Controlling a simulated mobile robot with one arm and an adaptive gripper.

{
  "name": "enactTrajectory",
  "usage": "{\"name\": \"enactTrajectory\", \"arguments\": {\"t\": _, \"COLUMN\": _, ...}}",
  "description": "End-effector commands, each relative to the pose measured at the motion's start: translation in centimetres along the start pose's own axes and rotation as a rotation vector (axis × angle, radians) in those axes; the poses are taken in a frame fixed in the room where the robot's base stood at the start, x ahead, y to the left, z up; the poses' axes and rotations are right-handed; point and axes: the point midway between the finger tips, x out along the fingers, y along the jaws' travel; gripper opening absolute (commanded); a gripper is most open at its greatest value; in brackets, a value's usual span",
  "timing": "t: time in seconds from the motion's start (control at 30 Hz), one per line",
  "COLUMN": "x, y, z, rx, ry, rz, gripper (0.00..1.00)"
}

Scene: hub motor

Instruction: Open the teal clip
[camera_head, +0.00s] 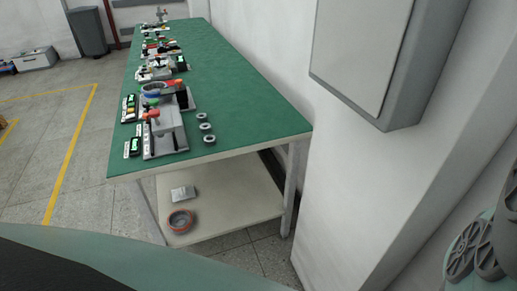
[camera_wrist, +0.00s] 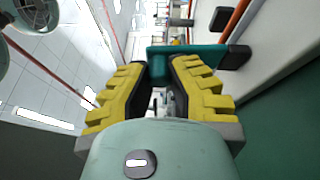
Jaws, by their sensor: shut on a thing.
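In the wrist view, the teal clip (camera_wrist: 203,54) is ahead of my gripper, with a teal body reaching right to a dark end. My gripper (camera_wrist: 159,76), with yellow stepped fingers and dark inner pads, is shut on a teal part of the clip between its fingertips. Much of the held part is hidden by the fingers. I cannot tell from this view whether the clip is open. In the camera_head view, my gripper does not show and I cannot make out the clip.
A green-topped workbench (camera_head: 235,115) carries several fixtures, including a nearby grey one (camera_head: 166,140) and small rings (camera_head: 209,139). An orange-red bar (camera_wrist: 240,18) lies close to the clip. A wall with a grey cabinet (camera_head: 365,60) borders the right; open floor lies left.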

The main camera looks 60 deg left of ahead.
Motion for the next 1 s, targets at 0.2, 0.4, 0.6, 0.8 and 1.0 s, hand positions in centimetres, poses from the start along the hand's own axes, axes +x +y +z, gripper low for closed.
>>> {"name": "enactTrajectory", "arguments": {"t": 0.2, "x": 0.05, "y": -0.08, "z": -0.07, "rx": -0.001, "ry": 0.003, "rz": -0.001, "gripper": 0.0}}
{"name": "enactTrajectory", "arguments": {"t": 0.4, "x": 0.06, "y": -0.08, "z": -0.06, "rx": -0.002, "ry": 0.002, "rz": -0.001, "gripper": 0.25}}
{"name": "enactTrajectory", "arguments": {"t": 0.6, "x": 0.05, "y": -0.04, "z": -0.01, "rx": -0.002, "ry": 0.0, "rz": 0.0, "gripper": 0.46}}
{"name": "enactTrajectory", "arguments": {"t": 0.8, "x": 0.04, "y": -0.02, "z": 0.01, "rx": -0.002, "ry": 0.0, "rz": 0.001, "gripper": 0.53}}
{"name": "enactTrajectory", "arguments": {"t": 1.0, "x": 0.04, "y": -0.01, "z": 0.02, "rx": -0.002, "ry": -0.001, "rz": 0.001, "gripper": 0.53}}
